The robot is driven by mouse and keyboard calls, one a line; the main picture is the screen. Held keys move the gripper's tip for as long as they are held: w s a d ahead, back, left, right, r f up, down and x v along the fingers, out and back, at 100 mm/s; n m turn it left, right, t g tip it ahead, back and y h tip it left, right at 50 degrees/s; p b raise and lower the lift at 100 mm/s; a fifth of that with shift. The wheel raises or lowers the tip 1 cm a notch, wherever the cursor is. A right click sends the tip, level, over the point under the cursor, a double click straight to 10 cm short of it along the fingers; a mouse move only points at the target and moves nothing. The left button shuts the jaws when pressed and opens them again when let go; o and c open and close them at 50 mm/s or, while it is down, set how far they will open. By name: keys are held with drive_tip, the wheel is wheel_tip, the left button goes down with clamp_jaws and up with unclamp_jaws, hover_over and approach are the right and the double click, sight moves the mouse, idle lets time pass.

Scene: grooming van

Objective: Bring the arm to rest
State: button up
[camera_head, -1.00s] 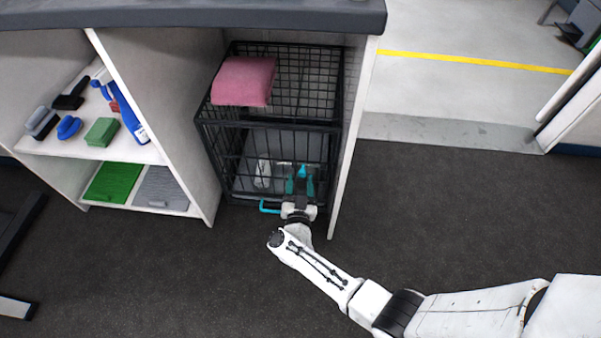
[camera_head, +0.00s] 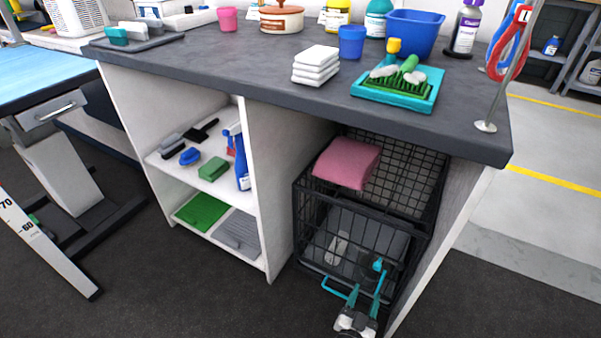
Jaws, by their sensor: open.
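My gripper (camera_head: 369,279) is at the bottom right of the view, with its two teal fingers apart and pointing at the lower front of the black wire crate (camera_head: 302,222). I see nothing held between the fingers. The crate stands in the right bay under the dark counter. A turquoise handle (camera_head: 332,288) shows at its lower front, just left of my gripper. Whether the fingers touch the crate or reach through its front I cannot tell. Most of my arm is out of view below.
A folded pink towel (camera_head: 347,162) lies on the crate. The counter (camera_head: 225,60) above carries white towels (camera_head: 315,65), a teal tray (camera_head: 393,103) and bottles. Left of the crate, shelves hold brushes and a spray bottle (camera_head: 240,160). Floor (camera_head: 190,300) in front is clear.

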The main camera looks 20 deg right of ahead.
drive_tip(key=w+a+r+n+t+y, duration=0.2)
drive_tip(key=w+a+r+n+y, duration=0.1)
drive_tip(key=a+n+y, duration=0.4)
drive_tip(key=w+a+r+n+t+y, duration=0.2)
drive_tip(key=w+a+r+y, duration=0.1)
drive_tip(key=a+y, duration=0.4)
drive_tip(key=s+a+n+g+y, duration=0.1)
drive_tip(key=s+n+g+y, duration=0.35)
drive_tip(key=s, duration=0.25)
drive_tip(key=s+d+r+m+g+h, duration=0.1)
drive_tip(key=s+d+r+g+h, duration=0.15)
drive_tip(key=s, duration=0.45)
drive_tip(key=s+d+r+m+g+h, duration=0.1)
drive_tip(key=s+d+g, duration=0.3)
drive_tip(key=s, duration=0.3)
drive_tip(key=s+d+r+g+h, duration=0.2)
drive_tip(key=s+d+g, duration=0.2)
drive_tip(key=s, duration=0.3)
wheel_tip(320, 180, up, 31)
drive_tip(key=p, duration=3.1)
drive_tip(key=shift+s, duration=0.2)
drive_tip(key=shift+c, duration=0.4)
